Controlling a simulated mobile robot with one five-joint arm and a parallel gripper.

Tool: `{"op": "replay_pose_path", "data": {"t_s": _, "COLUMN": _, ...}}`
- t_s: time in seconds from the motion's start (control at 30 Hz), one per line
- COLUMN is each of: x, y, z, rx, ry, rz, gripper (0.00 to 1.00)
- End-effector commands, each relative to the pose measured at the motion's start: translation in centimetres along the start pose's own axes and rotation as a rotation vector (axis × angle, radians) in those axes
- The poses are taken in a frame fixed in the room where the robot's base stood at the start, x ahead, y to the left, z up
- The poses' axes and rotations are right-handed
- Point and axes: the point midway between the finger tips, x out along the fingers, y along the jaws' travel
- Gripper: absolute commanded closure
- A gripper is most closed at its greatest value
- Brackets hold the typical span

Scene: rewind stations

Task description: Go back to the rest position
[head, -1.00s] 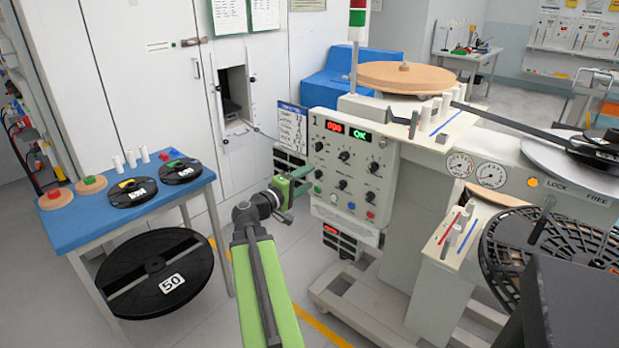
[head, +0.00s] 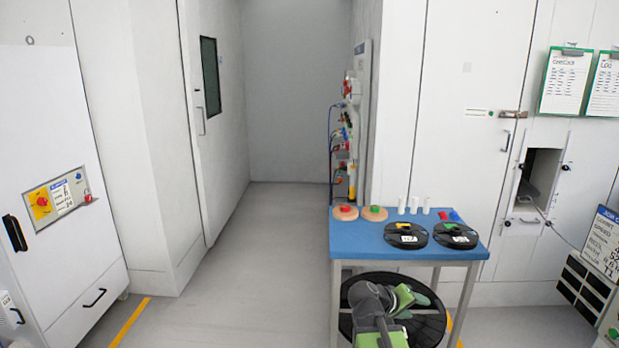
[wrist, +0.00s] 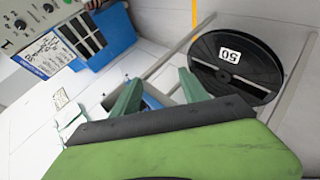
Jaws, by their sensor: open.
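My gripper (head: 408,297) shows at the bottom of the head view, low in front of the blue table (head: 345,236). Its green fingers are apart and empty in the wrist view (wrist: 160,93). In the head view my gripper and arm cover part of the large black reel (head: 428,326) under the table. In the wrist view that reel (wrist: 259,82) carries a "50" label and lies beyond the right finger, apart from it.
On the table are two black spools (head: 406,236), two wooden discs (head: 345,212) and white cylinders (head: 414,205). Open floor (head: 235,270) runs between cabinet and table. A wall hatch (head: 538,185) is at right.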

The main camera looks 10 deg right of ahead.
Motion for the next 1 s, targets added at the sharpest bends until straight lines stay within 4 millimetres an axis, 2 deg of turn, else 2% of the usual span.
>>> {"op": "replay_pose_path", "data": {"t_s": 0.03, "x": -2.0, "y": -3.7, "z": -0.2, "rx": -0.001, "ry": -0.006, "rz": -0.094, "gripper": 0.48}}
{"op": "replay_pose_path", "data": {"t_s": 0.1, "x": -4.4, "y": -8.4, "z": 0.1, "rx": -0.001, "ry": -0.032, "rz": -0.229, "gripper": 0.48}}
{"op": "replay_pose_path", "data": {"t_s": 0.2, "x": -7.7, "y": -13.8, "z": 1.0, "rx": -0.008, "ry": -0.081, "rz": -0.401, "gripper": 0.48}}
{"op": "replay_pose_path", "data": {"t_s": 0.3, "x": -10.7, "y": -17.9, "z": 2.4, "rx": -0.018, "ry": -0.140, "rz": -0.560, "gripper": 0.48}}
{"op": "replay_pose_path", "data": {"t_s": 0.4, "x": -13.6, "y": -21.1, "z": 4.2, "rx": -0.022, "ry": -0.221, "rz": -0.729, "gripper": 0.48}}
{"op": "replay_pose_path", "data": {"t_s": 0.53, "x": -18.0, "y": -24.0, "z": 6.7, "rx": -0.065, "ry": -0.336, "rz": -0.940, "gripper": 0.48}}
{"op": "replay_pose_path", "data": {"t_s": 0.6, "x": -19.7, "y": -21.2, "z": 5.6, "rx": -0.069, "ry": -0.330, "rz": -0.927, "gripper": 0.48}}
{"op": "replay_pose_path", "data": {"t_s": 1.0, "x": -25.7, "y": -12.6, "z": 2.2, "rx": -0.066, "ry": -0.327, "rz": -0.923, "gripper": 0.48}}
